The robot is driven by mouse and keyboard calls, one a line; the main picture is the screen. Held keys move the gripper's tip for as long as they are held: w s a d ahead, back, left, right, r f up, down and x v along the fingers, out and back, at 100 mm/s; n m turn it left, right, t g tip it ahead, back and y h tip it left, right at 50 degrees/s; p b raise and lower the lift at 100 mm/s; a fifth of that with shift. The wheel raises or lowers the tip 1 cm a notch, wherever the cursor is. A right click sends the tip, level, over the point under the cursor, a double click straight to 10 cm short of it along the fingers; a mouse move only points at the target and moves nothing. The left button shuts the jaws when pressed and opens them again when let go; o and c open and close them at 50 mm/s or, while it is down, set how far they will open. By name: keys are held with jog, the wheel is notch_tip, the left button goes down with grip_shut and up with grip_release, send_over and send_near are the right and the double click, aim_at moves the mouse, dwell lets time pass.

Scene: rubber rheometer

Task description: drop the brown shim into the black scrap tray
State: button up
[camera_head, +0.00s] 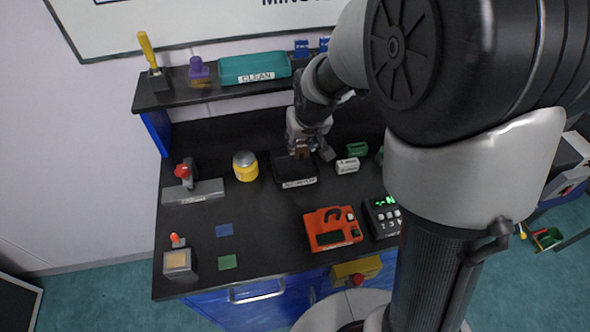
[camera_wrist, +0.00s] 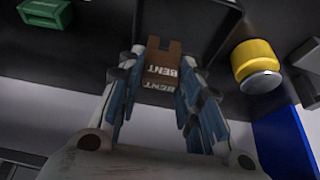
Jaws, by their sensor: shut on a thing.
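The brown shim (camera_wrist: 162,70) is marked "BENT" and sits between the fingers of my gripper (camera_wrist: 158,85) in the wrist view. My gripper is shut on it. In the head view my gripper (camera_head: 304,152) points down at the back of the bench, and the shim (camera_head: 302,148) shows as a small brown patch at its tip. The black scrap tray (camera_head: 298,183) has a white label on its front. The gripper and shim are over the tray's back part in the head view. In the wrist view the dark tray (camera_wrist: 226,38) lies behind the shim. The height gap cannot be told.
A yellow tin (camera_head: 245,167) stands left of the tray. A white labelled block (camera_head: 347,166) and a green block (camera_head: 357,149) are close on the right. The shelf (camera_head: 215,93) with a teal CLEAN bin (camera_head: 254,68) runs behind. An orange device (camera_head: 332,229) is in front.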

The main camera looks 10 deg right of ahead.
jog(key=o, duration=1.1)
jog(key=shift+o, duration=0.2)
jog(key=shift+r, duration=0.1)
jog(key=v, duration=1.2)
